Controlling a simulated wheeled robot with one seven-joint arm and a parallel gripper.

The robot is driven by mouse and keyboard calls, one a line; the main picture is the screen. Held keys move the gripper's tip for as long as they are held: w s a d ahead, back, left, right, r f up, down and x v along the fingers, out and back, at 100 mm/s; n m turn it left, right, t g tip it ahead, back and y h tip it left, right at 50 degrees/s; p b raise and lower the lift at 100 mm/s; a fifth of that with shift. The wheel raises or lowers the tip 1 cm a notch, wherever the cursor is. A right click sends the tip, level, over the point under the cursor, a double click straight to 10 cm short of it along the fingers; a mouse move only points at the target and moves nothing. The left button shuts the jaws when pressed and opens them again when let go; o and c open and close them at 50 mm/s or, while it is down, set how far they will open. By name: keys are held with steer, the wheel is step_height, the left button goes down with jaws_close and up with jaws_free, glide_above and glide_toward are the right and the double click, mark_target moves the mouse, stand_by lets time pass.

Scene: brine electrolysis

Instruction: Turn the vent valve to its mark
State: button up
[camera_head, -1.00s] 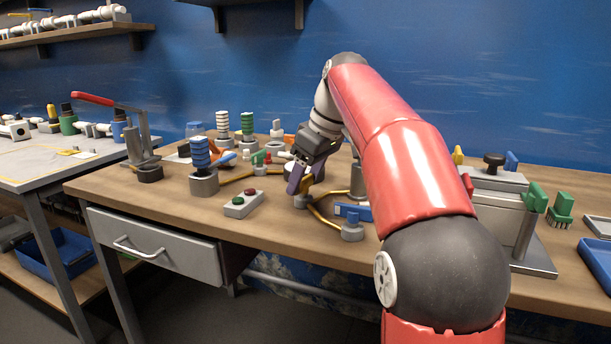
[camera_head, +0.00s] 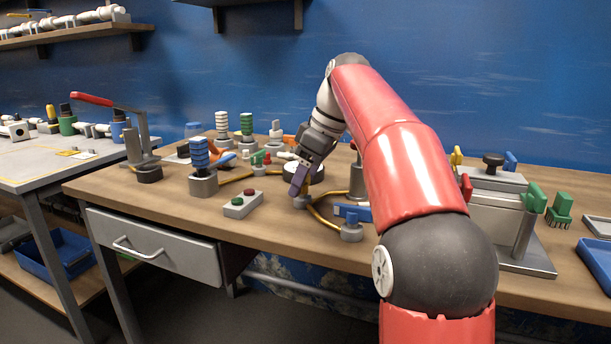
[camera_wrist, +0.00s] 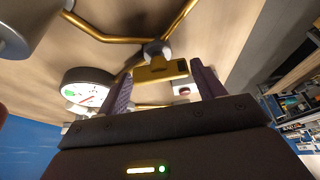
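A small valve with a yellow handle (camera_wrist: 160,71) sits on a brass pipe junction in the wrist view. I take it to be the vent valve; no label is readable. A small dark patch shows near the handle's right end. In the head view my gripper (camera_head: 298,189) points down at the valve base (camera_head: 301,202), and the fingers hide most of the handle. I cannot make out the mark.
A round gauge (camera_wrist: 88,90) stands close beside the valve. A blue-handled valve (camera_head: 352,230) stands just right of my gripper, and a box with red and green buttons (camera_head: 243,204) lies to its left. Brass pipes (camera_head: 322,217) run along the bench between them.

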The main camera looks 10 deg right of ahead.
steer(key=shift+o, duration=1.4)
steer(key=shift+r, duration=0.1)
steer(key=v, duration=0.7)
steer(key=shift+r, duration=0.25)
steer(key=shift+s+d, duration=0.1)
steer(key=shift+d, duration=0.05)
